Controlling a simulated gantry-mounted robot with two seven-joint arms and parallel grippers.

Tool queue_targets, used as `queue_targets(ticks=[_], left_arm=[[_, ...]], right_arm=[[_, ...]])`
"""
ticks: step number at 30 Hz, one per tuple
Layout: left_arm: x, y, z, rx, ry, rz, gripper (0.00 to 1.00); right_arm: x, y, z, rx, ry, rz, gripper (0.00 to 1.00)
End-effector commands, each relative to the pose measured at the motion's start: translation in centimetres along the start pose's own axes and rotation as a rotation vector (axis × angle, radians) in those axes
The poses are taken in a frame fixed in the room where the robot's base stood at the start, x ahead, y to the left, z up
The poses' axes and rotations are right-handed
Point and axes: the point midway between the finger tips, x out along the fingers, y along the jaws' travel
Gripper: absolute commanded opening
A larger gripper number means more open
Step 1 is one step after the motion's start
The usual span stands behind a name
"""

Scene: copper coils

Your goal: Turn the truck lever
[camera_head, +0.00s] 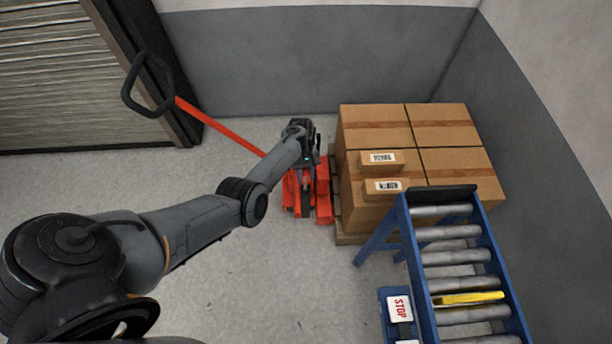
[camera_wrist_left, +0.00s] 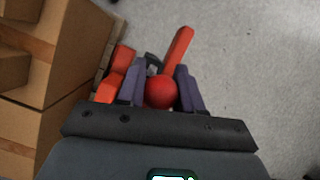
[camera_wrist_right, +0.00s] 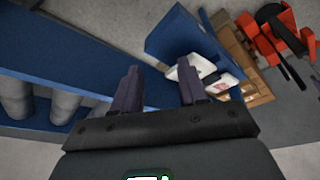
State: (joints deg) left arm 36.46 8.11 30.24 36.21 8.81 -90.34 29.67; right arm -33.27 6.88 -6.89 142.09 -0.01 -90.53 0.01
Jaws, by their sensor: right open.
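The red pallet truck (camera_head: 322,190) stands low on the floor beside a pallet, with its long red bar (camera_head: 222,131) rising left to a black loop handle (camera_head: 148,85). A round red lever knob (camera_wrist_left: 160,92) shows in the left wrist view between the two fingers of my left gripper (camera_wrist_left: 160,80), with no clear gap on either side. The fingers look shut on it. In the head view my left gripper (camera_head: 303,150) is over the truck and the knob is hidden. My right gripper (camera_wrist_right: 160,85) is open and empty in its wrist view, near a blue frame.
Cardboard boxes (camera_head: 375,127) are stacked on a wooden pallet (camera_head: 345,239) right of the truck. A blue roller conveyor (camera_head: 413,265) stands in front of them, with a STOP sign (camera_head: 399,309). Floor at left is clear. Grey walls close the back and right.

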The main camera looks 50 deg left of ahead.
Motion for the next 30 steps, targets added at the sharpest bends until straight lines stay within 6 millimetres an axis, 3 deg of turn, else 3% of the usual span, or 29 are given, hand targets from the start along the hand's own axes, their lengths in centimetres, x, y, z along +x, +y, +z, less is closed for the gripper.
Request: queue_targets(ticks=[1, 5, 17, 30], left_arm=[[-0.1, 0.0, -0.2, -0.001, 0.005, 0.003, 0.42], [-0.1, 0.0, -0.1, -0.001, 0.003, 0.002, 0.60], [-0.8, 0.0, 0.0, 0.000, 0.002, 0.001, 0.60], [-7.8, 0.0, 0.0, -0.001, 0.004, 0.002, 0.60]], right_arm=[[0.0, 0.0, 0.0, 0.000, 0.000, 0.000, 0.43], [0.0, 0.0, 0.0, 0.000, 0.001, 0.000, 0.43], [-0.3, 0.0, -0.1, 0.000, 0.001, 0.000, 0.43], [-2.5, 0.1, -0.8, 0.000, 0.001, 0.000, 0.43]])
